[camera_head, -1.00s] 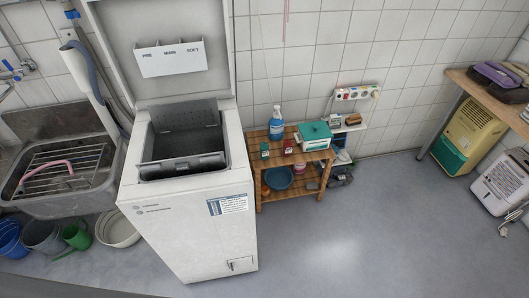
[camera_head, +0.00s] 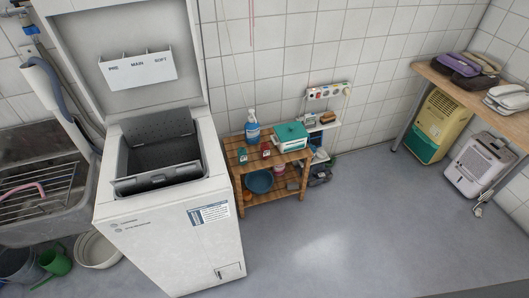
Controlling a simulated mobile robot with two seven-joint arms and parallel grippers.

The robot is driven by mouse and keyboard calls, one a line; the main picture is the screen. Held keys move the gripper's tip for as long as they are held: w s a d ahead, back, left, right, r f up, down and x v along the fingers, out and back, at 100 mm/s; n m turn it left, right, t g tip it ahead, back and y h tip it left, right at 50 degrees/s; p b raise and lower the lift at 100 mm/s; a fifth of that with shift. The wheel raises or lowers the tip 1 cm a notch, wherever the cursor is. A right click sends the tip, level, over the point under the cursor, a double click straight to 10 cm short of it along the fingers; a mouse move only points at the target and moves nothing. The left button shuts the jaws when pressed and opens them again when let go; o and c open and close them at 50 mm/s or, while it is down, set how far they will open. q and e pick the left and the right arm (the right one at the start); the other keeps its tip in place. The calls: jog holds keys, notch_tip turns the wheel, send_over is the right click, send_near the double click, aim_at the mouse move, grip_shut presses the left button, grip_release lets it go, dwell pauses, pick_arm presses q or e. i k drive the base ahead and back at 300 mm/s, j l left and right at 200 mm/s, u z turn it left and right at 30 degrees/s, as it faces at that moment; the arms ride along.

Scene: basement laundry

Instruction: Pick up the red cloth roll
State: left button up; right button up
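I cannot make out a red cloth roll for certain. A small red item (camera_head: 265,151) stands on top of the wooden shelf (camera_head: 272,200), between a small green item (camera_head: 242,156) and a teal-lidded box (camera_head: 291,134). It is too small to tell whether it is cloth. A pinkish item (camera_head: 280,169) sits on the lower shelf beside a blue basin (camera_head: 259,181). Neither of my grippers is in view.
An open top-loading washer (camera_head: 165,240) stands left of the shelf, next to a sink (camera_head: 35,215) with buckets below. A blue bottle (camera_head: 252,130) is on the shelf. A wooden counter (camera_head: 425,75) stands at right. The grey floor (camera_head: 350,225) between is clear.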

aim_at(266, 150)
jog(key=i+l+z, duration=0.25)
jog(key=l, duration=0.15)
jog(key=i+l+z, duration=0.2)
jog(key=l, duration=0.15)
jog(key=i+l+z, duration=0.25)
jog(key=i+j+z, duration=0.15)
jog(key=i, duration=0.2)
jog(key=i+j, duration=0.45)
jog(key=j, duration=0.1)
